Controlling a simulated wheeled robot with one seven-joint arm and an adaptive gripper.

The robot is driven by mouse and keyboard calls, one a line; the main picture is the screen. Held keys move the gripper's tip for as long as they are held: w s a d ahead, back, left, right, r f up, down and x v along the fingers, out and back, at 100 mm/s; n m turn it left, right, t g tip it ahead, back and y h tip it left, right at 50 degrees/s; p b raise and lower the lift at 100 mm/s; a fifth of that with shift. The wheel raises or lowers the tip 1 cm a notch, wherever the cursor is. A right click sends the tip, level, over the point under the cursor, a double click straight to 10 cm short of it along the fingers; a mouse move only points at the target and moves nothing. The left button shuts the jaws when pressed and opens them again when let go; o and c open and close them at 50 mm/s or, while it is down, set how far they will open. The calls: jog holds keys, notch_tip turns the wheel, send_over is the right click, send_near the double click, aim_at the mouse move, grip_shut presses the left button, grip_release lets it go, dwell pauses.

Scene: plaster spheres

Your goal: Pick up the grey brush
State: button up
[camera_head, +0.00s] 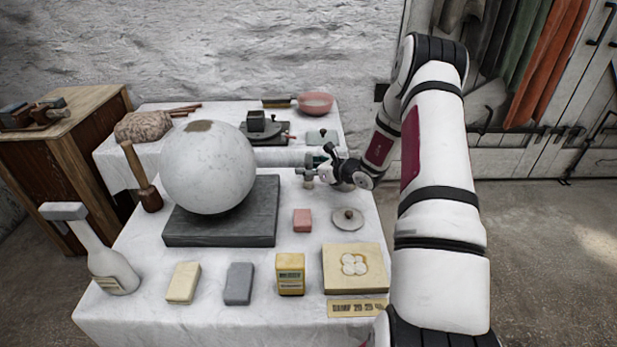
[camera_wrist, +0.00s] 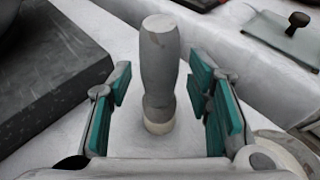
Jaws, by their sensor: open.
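In the wrist view the grey brush (camera_wrist: 160,60) stands upright on the white cloth, with a rounded grey handle and a short pale band at its foot. My gripper (camera_wrist: 163,95) is open, its teal pads on either side of the brush, with a visible gap on both sides. In the head view my gripper (camera_head: 320,166) is low over the right part of the table, beyond the pink block. The brush (camera_head: 308,175) is small there and partly covered by the fingers.
A dark slab (camera_head: 220,232) bearing a large plaster sphere (camera_head: 208,165) stands left of the gripper. A round lidded disc (camera_head: 347,219) and a pink block (camera_head: 302,220) lie nearer. A glass plate with a dark knob (camera_wrist: 285,38) lies at the far right in the wrist view.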

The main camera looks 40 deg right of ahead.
grip_shut()
jog(key=shift+r, duration=0.1)
jog(key=shift+r, duration=0.5)
jog(key=r, duration=0.1)
jog(key=s+r+p, duration=0.1)
jog(key=shift+s+d+r, duration=0.1)
jog(key=shift+d+r, duration=0.1)
jog(key=shift+r, duration=0.15)
jog(key=s+d+r+p, duration=0.1)
jog(key=s+d+p, duration=0.1)
jog(key=s, duration=1.2)
jog(key=shift+s+d, duration=0.3)
